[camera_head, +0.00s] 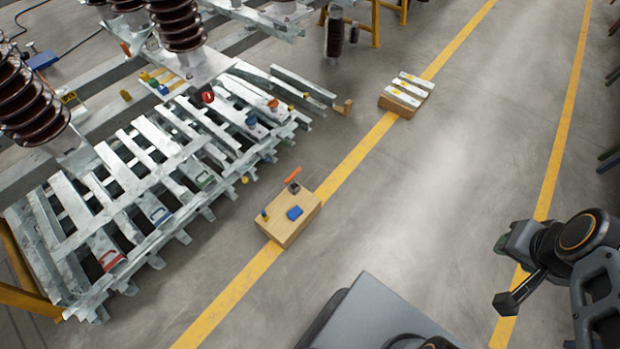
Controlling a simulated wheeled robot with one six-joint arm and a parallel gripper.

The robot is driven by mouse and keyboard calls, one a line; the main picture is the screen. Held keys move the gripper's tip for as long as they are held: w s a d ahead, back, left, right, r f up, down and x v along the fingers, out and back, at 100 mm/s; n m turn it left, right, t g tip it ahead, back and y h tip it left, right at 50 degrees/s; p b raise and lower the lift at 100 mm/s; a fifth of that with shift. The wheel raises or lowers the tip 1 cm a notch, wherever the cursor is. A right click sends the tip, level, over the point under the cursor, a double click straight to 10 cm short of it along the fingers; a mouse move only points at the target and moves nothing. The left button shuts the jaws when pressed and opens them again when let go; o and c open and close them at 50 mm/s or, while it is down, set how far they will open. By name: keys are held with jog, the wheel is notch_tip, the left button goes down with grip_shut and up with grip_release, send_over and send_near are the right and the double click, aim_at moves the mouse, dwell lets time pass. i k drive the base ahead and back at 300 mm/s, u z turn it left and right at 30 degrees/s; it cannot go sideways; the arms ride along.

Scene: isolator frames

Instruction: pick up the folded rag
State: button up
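A small blue folded rag (294,213) lies flat on top of a light wooden box (287,231) near the middle of the view. A small yellow and dark item (265,215) stands at the left of the same box top. A dark item with an orange handle (293,182) is at its far edge. My gripper (508,302) appears to be at the lower right, with my arm, well to the right of the box and apart from the rag. Its fingers are too small and dark to show whether they are open.
The box stands on a yellow floor line (354,167). To the left is a slatted metal frame (130,210) with coloured handles and tools, below brown insulators (30,105). Another box (397,105) with white bars stands farther back.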

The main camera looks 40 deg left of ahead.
aim_at(293, 213)
jog(key=u, duration=1.95)
